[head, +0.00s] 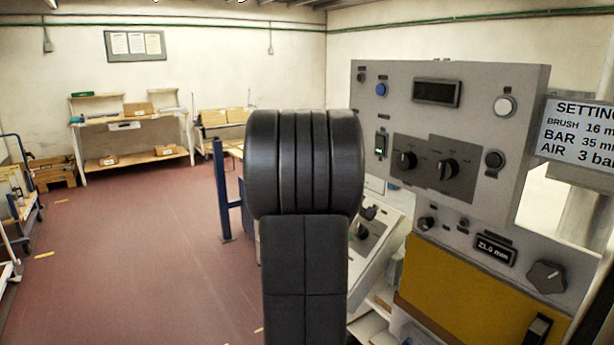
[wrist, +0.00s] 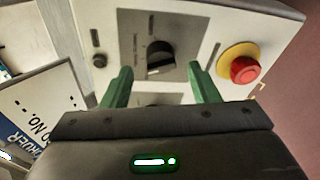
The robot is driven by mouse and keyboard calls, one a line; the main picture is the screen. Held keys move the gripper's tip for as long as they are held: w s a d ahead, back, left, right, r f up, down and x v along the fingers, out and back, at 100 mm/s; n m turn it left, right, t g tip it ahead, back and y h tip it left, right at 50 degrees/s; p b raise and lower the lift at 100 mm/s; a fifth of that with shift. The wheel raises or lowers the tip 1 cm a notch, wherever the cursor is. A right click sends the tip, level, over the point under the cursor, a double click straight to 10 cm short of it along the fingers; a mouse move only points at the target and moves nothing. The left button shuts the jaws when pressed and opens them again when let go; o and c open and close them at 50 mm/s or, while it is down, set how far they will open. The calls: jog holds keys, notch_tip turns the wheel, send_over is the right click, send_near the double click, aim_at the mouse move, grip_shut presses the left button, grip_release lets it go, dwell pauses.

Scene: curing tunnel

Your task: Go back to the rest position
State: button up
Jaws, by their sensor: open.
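In the wrist view my gripper (wrist: 158,88) shows two green fingers held apart, with nothing between them. Beyond the fingers is a light grey control box with a black rotary knob (wrist: 160,58) on a dark plate. A red push button (wrist: 244,70) on a yellow ring sits to the right of the fingers. I cannot tell whether the fingers touch the panel. In the head view my dark arm stands in the middle and hides the gripper.
A large grey control panel (head: 470,100) with knobs and a display stands at the right, above a yellow panel (head: 465,290). A blue post (head: 221,190) stands left of my arm. A workbench (head: 135,120) is at the back wall. The red floor (head: 140,250) at left is clear.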

jog(key=v, duration=0.9)
jog(key=shift+s+a+r, duration=0.15)
jog(key=shift+s+r, duration=0.05)
jog(key=shift+r, duration=0.1)
jog(key=shift+f, duration=0.1)
